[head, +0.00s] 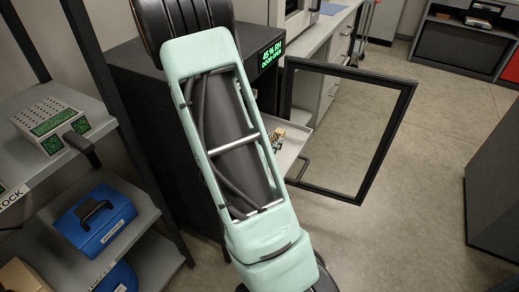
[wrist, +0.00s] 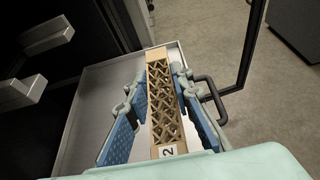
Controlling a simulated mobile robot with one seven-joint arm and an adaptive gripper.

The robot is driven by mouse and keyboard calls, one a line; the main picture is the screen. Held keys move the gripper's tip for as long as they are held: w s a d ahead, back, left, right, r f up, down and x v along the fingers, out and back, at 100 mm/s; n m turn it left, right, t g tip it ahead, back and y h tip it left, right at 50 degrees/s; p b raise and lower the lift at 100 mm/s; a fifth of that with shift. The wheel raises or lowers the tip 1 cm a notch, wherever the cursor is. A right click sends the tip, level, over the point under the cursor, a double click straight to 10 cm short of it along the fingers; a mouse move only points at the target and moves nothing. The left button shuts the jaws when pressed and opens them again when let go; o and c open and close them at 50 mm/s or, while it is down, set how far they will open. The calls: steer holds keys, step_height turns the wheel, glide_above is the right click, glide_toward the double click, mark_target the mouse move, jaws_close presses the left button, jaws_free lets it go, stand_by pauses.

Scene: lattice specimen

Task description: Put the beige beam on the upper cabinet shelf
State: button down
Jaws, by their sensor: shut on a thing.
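The beige beam (wrist: 165,105) is a lattice bar with solid ends and a white label reading 2. In the wrist view it lies lengthwise between the blue finger pads of my gripper (wrist: 160,84), which is shut on it. The beam is over a pale, shallow tray (wrist: 92,92); whether it touches the tray floor I cannot tell. In the head view a small beige piece (head: 279,133) shows past my arm, which hides most of the tray. The dark cabinet (head: 130,75) has a green display reading door open. Its upper shelf cannot be made out.
The cabinet's framed glass door (head: 345,130) stands open to the right. The tray has a dark handle (wrist: 213,98). A grey rack (head: 150,205) at left holds a blue case (head: 95,220) and a perforated block (head: 53,123). Open floor lies right of the door.

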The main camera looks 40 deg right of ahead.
steer(key=w+d+f, duration=0.1)
steer(key=w+f, duration=0.1)
steer(key=w, duration=0.1)
steer(key=w+d+f+b, duration=0.1)
steer(key=w+d+f, duration=0.1)
steer(key=w+f, duration=0.1)
steer(key=w+d+f, duration=0.1)
steer(key=w+f, duration=0.2)
steer(key=shift+w+d, duration=0.15)
steer(key=shift+w, duration=0.15)
steer(key=shift+w+f+b, duration=0.15)
steer(key=shift+f+b, duration=0.05)
steer(key=shift+b, duration=0.1)
steer(key=shift+w+d+f+b, duration=0.1)
steer(key=shift+w+f+b, duration=0.1)
steer(key=shift+f, duration=0.65)
steer(key=shift+w+d+f+b, duration=0.1)
steer(key=shift+f+b, duration=0.05)
steer(key=shift+f, duration=0.7)
steer(key=shift+s, duration=0.1)
steer(key=shift+f+b, duration=0.3)
steer(key=c, duration=1.7)
jaws_free()
steer(key=shift+r, duration=0.1)
steer(key=shift+r, duration=0.15)
